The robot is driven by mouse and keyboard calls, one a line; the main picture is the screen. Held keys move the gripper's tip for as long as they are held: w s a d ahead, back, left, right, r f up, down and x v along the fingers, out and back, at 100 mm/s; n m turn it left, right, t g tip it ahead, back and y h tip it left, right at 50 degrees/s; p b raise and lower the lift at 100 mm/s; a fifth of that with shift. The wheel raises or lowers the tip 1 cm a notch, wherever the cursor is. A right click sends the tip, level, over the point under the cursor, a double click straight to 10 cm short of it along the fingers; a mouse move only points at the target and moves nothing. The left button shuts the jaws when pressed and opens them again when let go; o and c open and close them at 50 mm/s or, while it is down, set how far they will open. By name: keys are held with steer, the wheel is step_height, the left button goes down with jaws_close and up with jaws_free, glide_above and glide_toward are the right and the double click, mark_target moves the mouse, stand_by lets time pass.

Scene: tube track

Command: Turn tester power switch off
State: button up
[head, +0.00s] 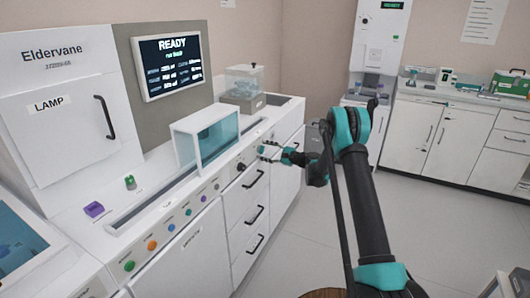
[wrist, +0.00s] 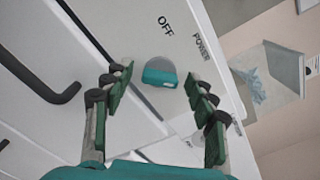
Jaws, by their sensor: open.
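The power switch is a rounded grey and teal knob (wrist: 160,73) on the white front panel of the bench in the wrist view. The printed words OFF and POWER stand beyond it. My gripper (wrist: 158,77) is open, with one green-padded finger on each side of the knob. A gap shows between the knob and each finger, and nothing is held. In the head view my gripper (head: 266,151) is at the bench's front panel, above the drawers. I cannot make out the knob clearly there.
Drawers with dark handles (head: 254,178) lie below the panel; a dark handle (wrist: 50,88) is left in the wrist view. Coloured buttons (head: 152,245) run along the panel. A screen (head: 172,62) reads READY. Open floor lies right of the bench.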

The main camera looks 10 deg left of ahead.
steer(key=c, duration=1.2)
steer(key=shift+o, duration=0.2)
steer(key=shift+n, duration=0.3)
steer(key=shift+f+n, duration=0.15)
steer(key=shift+n, duration=8.45)
steer(key=shift+d, duration=0.1)
steer(key=o, duration=1.2)
steer(key=shift+c, duration=0.2)
